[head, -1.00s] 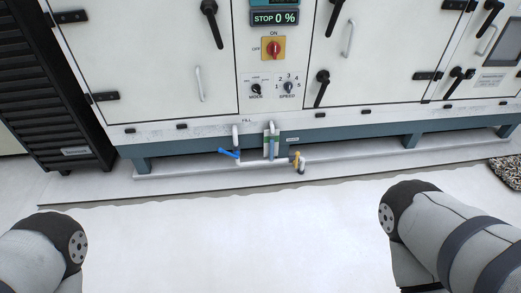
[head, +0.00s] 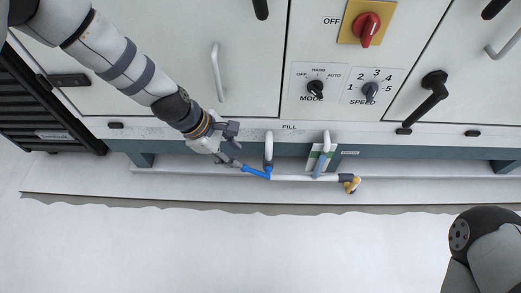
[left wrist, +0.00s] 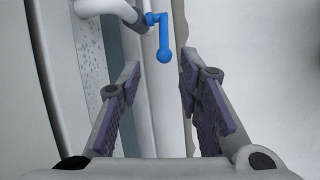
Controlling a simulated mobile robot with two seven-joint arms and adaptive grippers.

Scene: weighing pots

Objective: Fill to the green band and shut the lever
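The blue lever (head: 256,171) sits on the white pipe under the FILL label and points left, tilted slightly up. In the left wrist view the blue lever (left wrist: 165,42) lies ahead, beyond the fingertips. My left gripper (head: 237,148) is open and empty, just left of the lever; its spread fingers (left wrist: 160,85) also show in the wrist view, apart from the lever. The upright tube (head: 321,163) stands right of the fill pipe, with the green band (head: 314,152) behind it. The tube's lower part looks blue; the exact level is too small to tell. My right gripper is out of view.
The white cabinet (head: 250,60) stands just behind, with a mode knob (head: 315,90), a speed knob (head: 370,91) and a red switch (head: 366,28). The floor (head: 250,245) in front is clear.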

